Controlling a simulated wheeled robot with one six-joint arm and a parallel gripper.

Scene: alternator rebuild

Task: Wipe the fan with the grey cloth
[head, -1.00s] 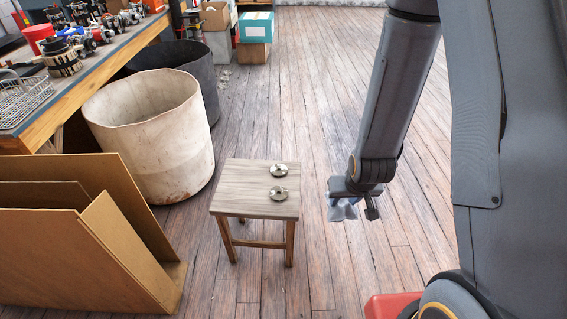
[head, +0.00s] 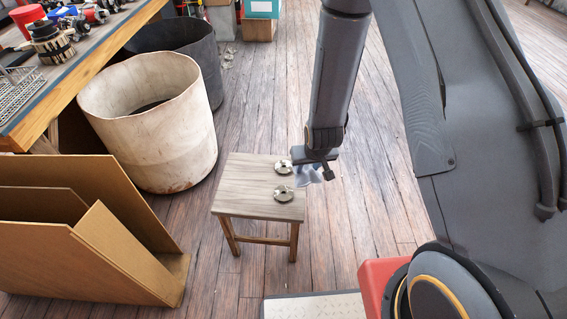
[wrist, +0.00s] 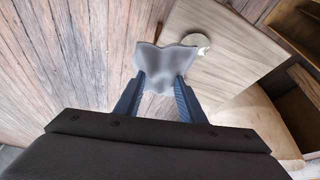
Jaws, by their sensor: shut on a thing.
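My gripper (head: 311,173) is shut on the grey cloth (head: 306,176), which hangs crumpled from the fingers at the right edge of the small wooden stool (head: 242,204). The cloth (wrist: 165,64) spreads between the fingertips in the wrist view, over the stool's edge. Two metal discs lie on the stool top. The far one (head: 284,167) is just left of my gripper, and the near one (head: 283,193) is a little in front. Either may be the fan; I cannot tell which. In the wrist view one disc (wrist: 198,42) is partly hidden by the cloth.
A large cream bin (head: 150,125) stands behind the stool at left, with a dark bin (head: 178,50) behind it. Cardboard (head: 85,235) leans at the front left. A workbench (head: 90,60) with parts runs along the left. The floor right of the stool is clear.

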